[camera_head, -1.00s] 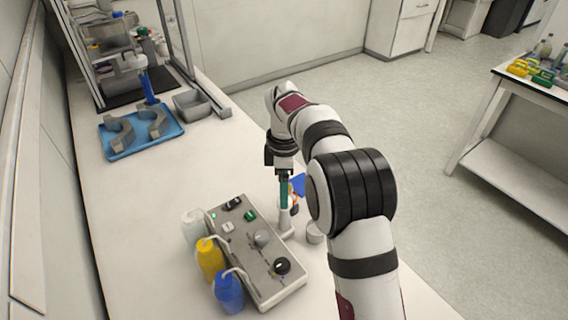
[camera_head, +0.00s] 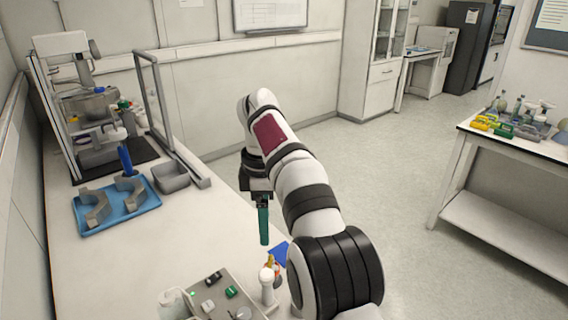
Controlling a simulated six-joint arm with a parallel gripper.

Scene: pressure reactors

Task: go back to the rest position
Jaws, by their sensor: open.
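My gripper (camera_head: 263,224) hangs pointing down from the dark wrist, above the right side of the bench. Its long teal-green part looks like the fingers seen edge-on, so the gap between them is hidden. The jaws are open and I see nothing held between them. My gripper is apart from the white stand-like piece (camera_head: 267,287) below it.
A control box (camera_head: 215,293) with knobs is cut off at the bottom edge. A blue tray (camera_head: 148,204) holds two grey curved pieces. A grey bin (camera_head: 170,177) and a framed apparatus (camera_head: 75,130) stand behind. A side table (camera_head: 500,147) is right, across open floor.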

